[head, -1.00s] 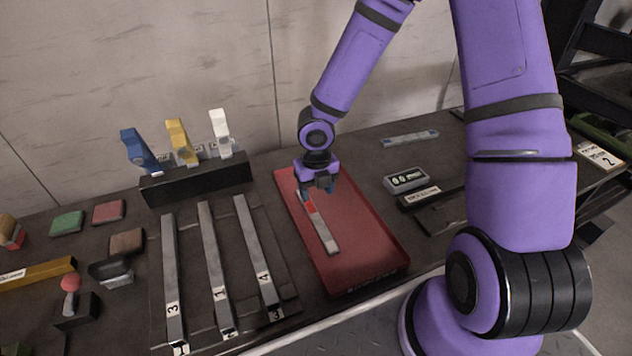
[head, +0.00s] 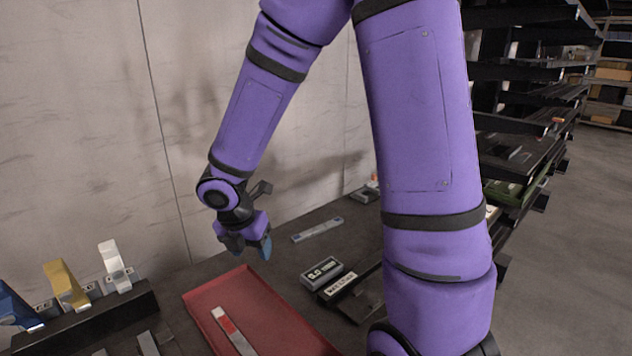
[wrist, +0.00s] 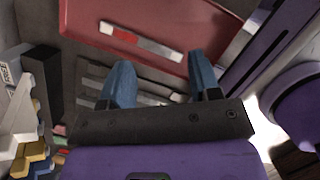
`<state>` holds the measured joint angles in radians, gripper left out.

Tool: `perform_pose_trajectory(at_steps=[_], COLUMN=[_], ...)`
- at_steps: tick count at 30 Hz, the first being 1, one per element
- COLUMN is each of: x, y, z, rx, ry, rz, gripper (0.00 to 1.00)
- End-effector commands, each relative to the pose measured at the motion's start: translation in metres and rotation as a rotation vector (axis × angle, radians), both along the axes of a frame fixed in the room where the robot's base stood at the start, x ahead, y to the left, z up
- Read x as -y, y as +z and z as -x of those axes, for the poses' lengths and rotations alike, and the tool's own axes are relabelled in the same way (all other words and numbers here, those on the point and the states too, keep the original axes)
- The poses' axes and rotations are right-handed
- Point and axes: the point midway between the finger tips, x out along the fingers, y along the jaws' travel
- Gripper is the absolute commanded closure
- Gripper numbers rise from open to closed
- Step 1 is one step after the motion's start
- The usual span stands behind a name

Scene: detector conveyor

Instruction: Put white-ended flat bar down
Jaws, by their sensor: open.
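The white-ended flat bar (head: 235,336), grey with a red band near its white end, lies flat in the red tray (head: 205,293). The head view cuts off its near end. The wrist view shows the whole bar (wrist: 150,44) in the tray (wrist: 215,14). My gripper (head: 249,252) is raised near the tray's far edge, apart from the bar. Its blue fingers (wrist: 160,78) are spread with nothing between them in the wrist view.
A grey bar with bluish ends (head: 318,229) lies behind the tray. A small display box (head: 322,272) and a labelled dark block (head: 341,288) sit right of it. A rack with blue, yellow and white clips (head: 115,266) stands left.

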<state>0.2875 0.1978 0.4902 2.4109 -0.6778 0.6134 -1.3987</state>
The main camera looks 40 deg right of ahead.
Motion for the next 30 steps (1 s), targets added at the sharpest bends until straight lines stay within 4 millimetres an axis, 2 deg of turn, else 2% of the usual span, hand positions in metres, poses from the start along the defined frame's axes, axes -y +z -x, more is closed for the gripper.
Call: perform_pose_trajectory(at_steps=[1,3,11,15,24,30], x=[0.004,0.008,0.019,0.021,0.019,0.016], y=[0.017,0.037,0.105,0.136,0.188,0.208], z=[0.005,0.013,0.052,0.079,0.141,0.175], rx=[0.047,0.105,0.325,0.426,0.544,0.519], ry=[-0.096,-0.243,-0.775,-1.057,-1.638,-1.931], rz=[0.006,0.003,-0.082,-0.176,-0.475,-0.671], gripper=[0.43,0.43,0.43,0.43,0.43,0.43])
